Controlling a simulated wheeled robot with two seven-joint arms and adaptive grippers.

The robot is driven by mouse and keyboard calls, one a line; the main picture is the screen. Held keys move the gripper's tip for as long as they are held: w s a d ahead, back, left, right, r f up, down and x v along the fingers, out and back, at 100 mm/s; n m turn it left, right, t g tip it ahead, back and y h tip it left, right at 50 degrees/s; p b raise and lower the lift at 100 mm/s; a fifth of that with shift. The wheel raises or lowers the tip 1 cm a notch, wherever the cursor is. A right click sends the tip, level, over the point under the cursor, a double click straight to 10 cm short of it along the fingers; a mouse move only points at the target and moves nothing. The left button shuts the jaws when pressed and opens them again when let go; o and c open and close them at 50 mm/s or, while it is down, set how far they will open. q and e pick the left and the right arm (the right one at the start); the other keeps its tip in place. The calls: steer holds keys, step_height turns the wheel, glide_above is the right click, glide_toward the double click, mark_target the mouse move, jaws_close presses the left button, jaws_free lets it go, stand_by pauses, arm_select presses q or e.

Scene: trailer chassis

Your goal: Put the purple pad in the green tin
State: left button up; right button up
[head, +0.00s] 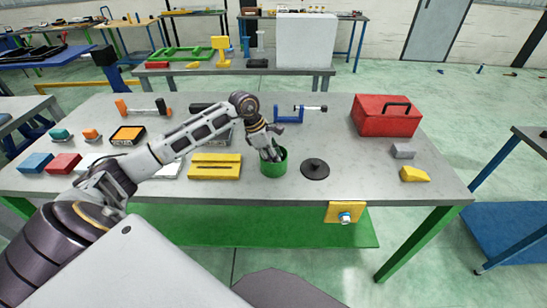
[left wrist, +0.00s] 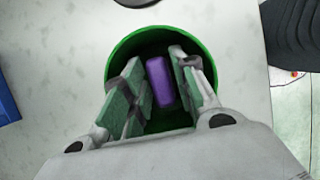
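The green tin (head: 273,163) stands near the front edge of the grey table. It also shows in the left wrist view (left wrist: 116,58), seen from above with a dark inside. My left gripper (head: 272,152) points down into the tin's mouth. In the left wrist view its two fingers (left wrist: 160,90) are apart inside the rim. The purple pad (left wrist: 160,82) lies between them, inside the tin, with narrow dark gaps beside it. The pad is hidden in the head view. My right gripper is not in view.
A round black lid (head: 314,169) lies just right of the tin, and a yellow slotted block (head: 215,167) lies to its left. A blue clamp (head: 289,121) is behind. A red toolbox (head: 386,116) stands at the back right. The tabletop right of the lid is mostly clear.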

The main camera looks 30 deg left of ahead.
arm_select(q)
steer(key=v, duration=1.2)
steer(key=shift+b, duration=0.3)
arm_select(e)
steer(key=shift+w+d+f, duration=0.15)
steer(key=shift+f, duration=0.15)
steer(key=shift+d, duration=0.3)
arm_select(q)
steer(key=shift+d, duration=0.1)
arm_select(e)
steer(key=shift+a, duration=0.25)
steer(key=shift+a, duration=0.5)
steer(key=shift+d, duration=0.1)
